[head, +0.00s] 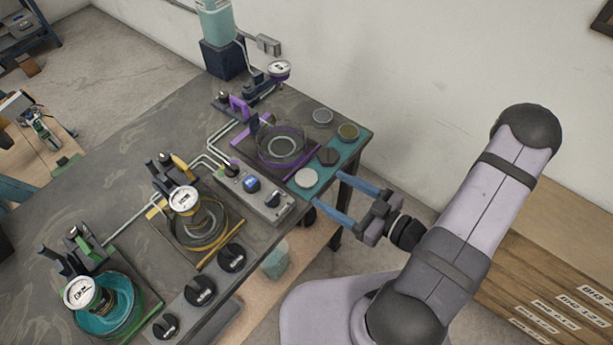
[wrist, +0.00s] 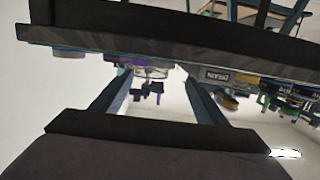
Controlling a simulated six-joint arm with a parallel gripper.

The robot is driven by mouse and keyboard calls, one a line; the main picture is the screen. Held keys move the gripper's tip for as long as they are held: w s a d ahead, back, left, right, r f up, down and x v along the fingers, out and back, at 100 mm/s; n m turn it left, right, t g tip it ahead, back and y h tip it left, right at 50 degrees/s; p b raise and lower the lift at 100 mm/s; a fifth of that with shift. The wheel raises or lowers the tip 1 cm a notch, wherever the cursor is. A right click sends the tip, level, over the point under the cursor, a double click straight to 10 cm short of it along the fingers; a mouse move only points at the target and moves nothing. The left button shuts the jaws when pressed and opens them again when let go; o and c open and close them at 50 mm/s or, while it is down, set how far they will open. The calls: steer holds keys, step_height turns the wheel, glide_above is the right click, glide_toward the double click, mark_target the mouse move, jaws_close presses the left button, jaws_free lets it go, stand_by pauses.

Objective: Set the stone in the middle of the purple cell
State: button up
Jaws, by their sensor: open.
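The purple cell (head: 281,145) is a round clear dish on a purple-edged stand near the table's far right. I cannot tell for certain which is the stone. My gripper (head: 335,192) is open and empty, its blue fingers just off the table's right edge, near the mat. In the wrist view my gripper (wrist: 158,75) points toward the table edge, with purple parts beyond.
A grey control box (head: 250,192) and black knobs (head: 232,257) line the front edge. A teal tank (head: 215,20) stands at the back.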

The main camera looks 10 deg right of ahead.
mark_target(307, 177)
steer(key=shift+w+a+f, duration=0.1)
steer(key=shift+w+a, duration=0.3)
steer(key=shift+a, duration=0.1)
steer(key=shift+p+x, duration=1.15)
steer(key=shift+x, duration=1.4)
steer(key=shift+f, duration=0.15)
steer(key=c, duration=1.3)
